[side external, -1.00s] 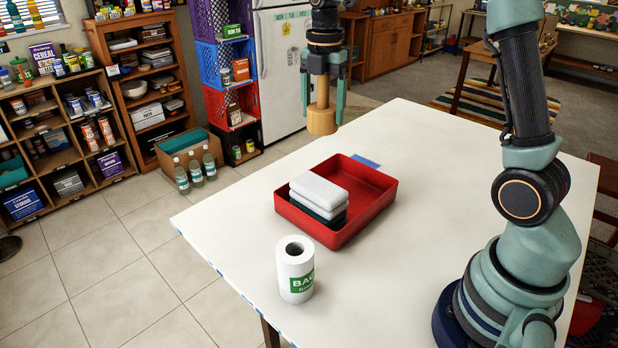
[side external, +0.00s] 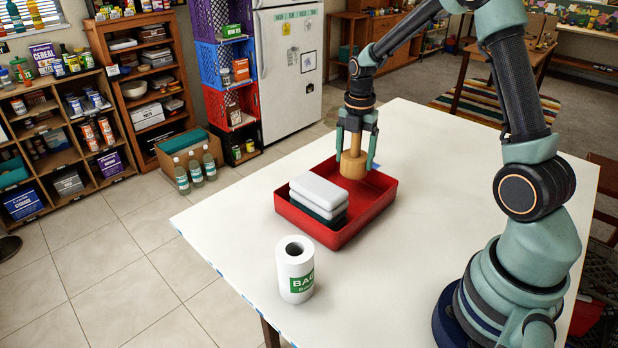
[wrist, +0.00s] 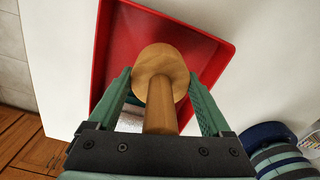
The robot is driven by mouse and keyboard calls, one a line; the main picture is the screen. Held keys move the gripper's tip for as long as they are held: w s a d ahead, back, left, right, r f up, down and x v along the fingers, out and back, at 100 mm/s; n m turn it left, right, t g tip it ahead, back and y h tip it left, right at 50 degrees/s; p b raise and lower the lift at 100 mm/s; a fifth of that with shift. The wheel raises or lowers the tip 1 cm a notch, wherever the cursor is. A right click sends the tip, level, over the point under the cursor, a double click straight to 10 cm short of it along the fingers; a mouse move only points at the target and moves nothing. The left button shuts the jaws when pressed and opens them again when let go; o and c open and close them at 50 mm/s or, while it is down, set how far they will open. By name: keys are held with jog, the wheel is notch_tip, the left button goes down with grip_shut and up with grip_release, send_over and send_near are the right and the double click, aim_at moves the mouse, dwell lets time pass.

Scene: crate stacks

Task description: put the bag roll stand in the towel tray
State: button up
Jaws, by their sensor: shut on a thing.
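The bag roll stand (side external: 353,166) is a light wooden piece with a thick round base and a narrower post. My gripper (side external: 356,150) is shut on it, with the base hanging below the fingers. The red towel tray (side external: 373,212) lies on the white table. The stand is over the tray's far, empty part; I cannot tell whether its base touches the tray floor. In the wrist view, the stand's round base (wrist: 160,72) sits between the fingers, with the red tray (wrist: 120,45) behind it.
A stack of folded towels (side external: 320,192), white over dark green, fills the tray's near left part. A white bag roll (side external: 294,268) with a green label stands upright on the table in front of the tray.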

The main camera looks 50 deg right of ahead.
aim_at(354, 155)
jog(key=shift+f, duration=3.2)
jog(key=o, duration=1.3)
jog(key=shift+f, duration=0.15)
jog(key=shift+c, duration=0.2)
notch_tip(354, 155, up, 11)
jog(key=shift+r, duration=0.2)
jog(key=shift+a+r, duration=0.1)
jog(key=shift+r, duration=0.45)
jog(key=s+a+r+m+t, duration=0.2)
jog(key=s+a+r+m, duration=0.3)
jog(key=m, duration=0.5)
jog(key=s+a+r+m+t, duration=0.3)
jog(key=s+a+r+m, duration=0.2)
jog(key=a+m, duration=0.5)
jog(key=shift+s+m+t, duration=0.3)
jog(key=shift+s+m, duration=0.2)
jog(key=shift+s, duration=0.5)
